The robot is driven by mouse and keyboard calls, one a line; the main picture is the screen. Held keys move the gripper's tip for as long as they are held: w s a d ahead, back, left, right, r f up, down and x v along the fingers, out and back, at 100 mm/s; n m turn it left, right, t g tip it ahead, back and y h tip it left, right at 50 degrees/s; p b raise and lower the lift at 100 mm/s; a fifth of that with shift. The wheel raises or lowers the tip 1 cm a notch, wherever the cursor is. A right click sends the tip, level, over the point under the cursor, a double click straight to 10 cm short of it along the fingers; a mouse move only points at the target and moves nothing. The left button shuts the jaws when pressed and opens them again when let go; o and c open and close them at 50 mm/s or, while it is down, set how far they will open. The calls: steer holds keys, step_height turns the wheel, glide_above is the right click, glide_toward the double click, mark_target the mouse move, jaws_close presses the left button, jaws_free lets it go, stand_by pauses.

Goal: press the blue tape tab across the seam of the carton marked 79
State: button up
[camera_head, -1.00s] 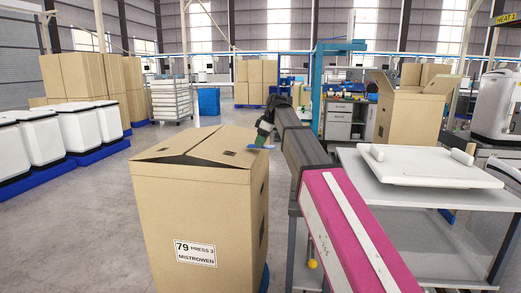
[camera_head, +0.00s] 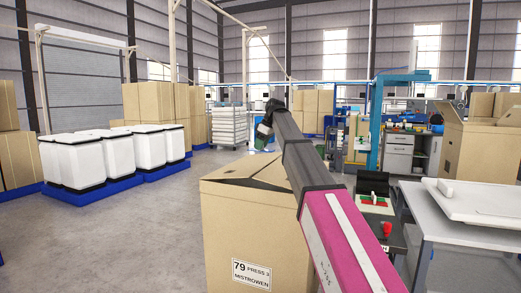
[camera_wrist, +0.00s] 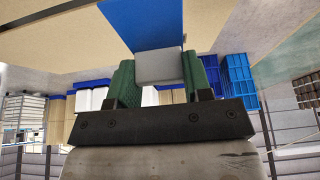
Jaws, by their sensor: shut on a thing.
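The carton marked 79 (camera_head: 228,240) stands upright in front of me in the head view, its label low on the front. Its top flaps are slightly raised, with a dark gap along the seam; my arm covers part of the top. My gripper (camera_head: 263,132) is at the carton's far side, near the top. In the wrist view my gripper (camera_wrist: 158,75) has its green fingers shut on a pale grey block (camera_wrist: 159,66) from which the blue tape tab (camera_wrist: 147,22) extends. The tab lies in front of a tan surface there; I cannot tell whether they touch.
A grey table (camera_head: 470,226) with a white slab stands at the right, and an open carton (camera_head: 487,150) is behind it. White bins (camera_head: 72,160) stand on blue pallets at left. Floor between is clear.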

steer(key=shift+f, duration=3.7)
steer(key=shift+f, duration=2.65)
steer(key=o, duration=1.3)
steer(key=shift+c, duration=0.2)
steer(key=shift+r, duration=0.1)
step_height(320, 180, up, 7)
